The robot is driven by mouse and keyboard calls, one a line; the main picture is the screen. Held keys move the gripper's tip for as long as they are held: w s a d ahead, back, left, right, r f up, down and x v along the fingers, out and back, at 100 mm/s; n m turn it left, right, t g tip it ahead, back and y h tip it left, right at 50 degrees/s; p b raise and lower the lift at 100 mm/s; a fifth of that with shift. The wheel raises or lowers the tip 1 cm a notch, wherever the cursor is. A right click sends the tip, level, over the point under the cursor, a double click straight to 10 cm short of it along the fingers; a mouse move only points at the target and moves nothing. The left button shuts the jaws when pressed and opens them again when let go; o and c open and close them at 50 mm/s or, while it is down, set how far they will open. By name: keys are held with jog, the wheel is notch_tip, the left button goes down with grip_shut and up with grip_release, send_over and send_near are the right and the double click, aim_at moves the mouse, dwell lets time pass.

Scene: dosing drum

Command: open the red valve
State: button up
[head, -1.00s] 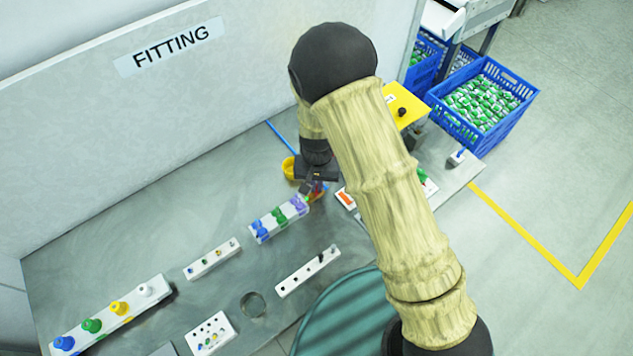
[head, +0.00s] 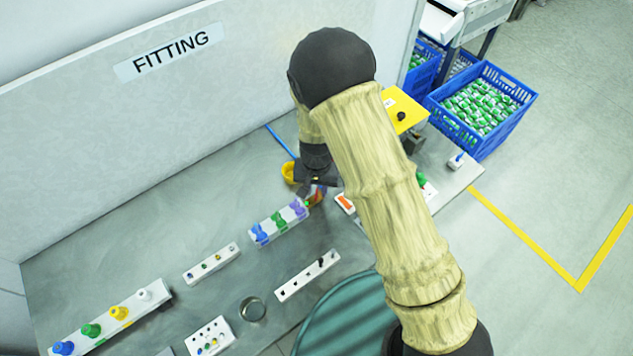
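A white block (head: 264,241) on the grey table carries a row of coloured valves: a blue one (head: 259,232), a green one (head: 278,221) and a purple one (head: 298,208). At the block's far right end a small patch of red (head: 317,198) shows right at my gripper (head: 314,191); it may be the red valve. My gripper points down over that end and covers most of it. The fingers are small and dark here, so I cannot tell whether they are open, shut or touching the valve.
A yellow cup (head: 288,172) stands just behind my gripper. A yellow box with a black button (head: 402,116) stands to the right. White strips with small parts (head: 308,276) and a block of coloured knobs (head: 120,313) lie nearer and left. Bare table lies behind the valve block.

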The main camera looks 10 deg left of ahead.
aim_at(317, 191)
notch_tip(317, 191, up, 17)
jog(key=b, duration=0.1)
jog(key=shift+r+b, duration=0.2)
jog(key=shift+b, duration=0.2)
jog(key=s+d+r+t, duration=0.1)
jog(key=s+d, duration=0.3)
jog(key=d, duration=0.9)
jog(key=s+d+r+m+t, duration=0.1)
jog(key=s+d, duration=0.3)
jog(key=d, duration=0.9)
jog(key=shift+r+t, duration=0.15)
jog(key=shift+t, duration=0.15)
jog(key=shift+w, duration=0.1)
